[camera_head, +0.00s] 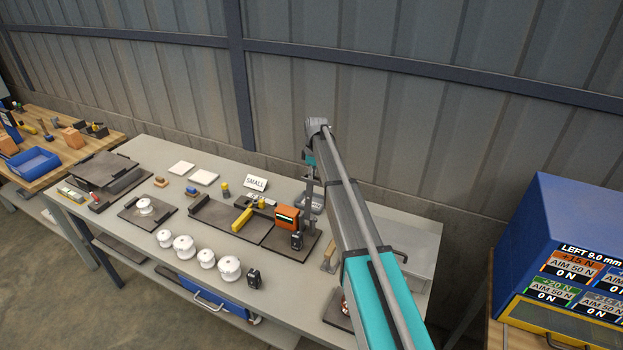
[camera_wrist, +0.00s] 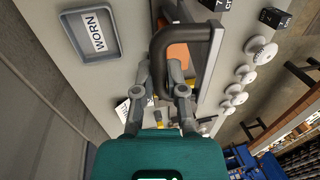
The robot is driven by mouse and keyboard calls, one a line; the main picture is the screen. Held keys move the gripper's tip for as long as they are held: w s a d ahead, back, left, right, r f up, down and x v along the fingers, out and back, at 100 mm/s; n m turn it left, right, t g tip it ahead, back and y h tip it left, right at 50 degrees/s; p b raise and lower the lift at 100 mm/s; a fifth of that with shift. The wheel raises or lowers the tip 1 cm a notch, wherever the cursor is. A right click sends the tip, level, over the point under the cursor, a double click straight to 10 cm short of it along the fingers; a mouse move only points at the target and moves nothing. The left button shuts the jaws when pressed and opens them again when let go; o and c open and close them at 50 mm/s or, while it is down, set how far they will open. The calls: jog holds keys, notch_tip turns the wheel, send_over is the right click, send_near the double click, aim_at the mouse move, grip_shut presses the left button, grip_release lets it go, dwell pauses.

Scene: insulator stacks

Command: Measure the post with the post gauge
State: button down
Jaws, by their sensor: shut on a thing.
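My gripper (camera_wrist: 166,92) is shut on a dark grey C-shaped frame (camera_wrist: 188,33), which looks like the post gauge. In the head view my gripper (camera_head: 312,190) is over the right part of the bench, and the frame is small and partly hidden by my arm. An orange block (camera_head: 286,217) on a dark base is just left of it; the orange block also shows behind the frame in the wrist view (camera_wrist: 176,56). Several white ribbed insulators stand in a front row, such as this one (camera_head: 229,268). Another white insulator (camera_head: 145,206) stands on a dark plate. I cannot tell which piece is the post.
A dark tray (camera_head: 210,212) and a yellow bar (camera_head: 242,219) lie left of the orange block. A grey tray labelled WORN (camera_wrist: 72,38) and small black blocks (camera_head: 254,278) are near. A SMALL sign (camera_head: 256,183) stands behind. A blue cabinet (camera_head: 570,235) is at right.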

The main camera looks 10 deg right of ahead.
jog(key=shift+w+d, duration=0.2)
jog(key=shift+w, duration=0.3)
jog(key=c, duration=0.7)
grip_release()
jog(key=shift+w+d+f, duration=0.1)
jog(key=shift+w, duration=0.05)
jog(key=shift+s, duration=0.25)
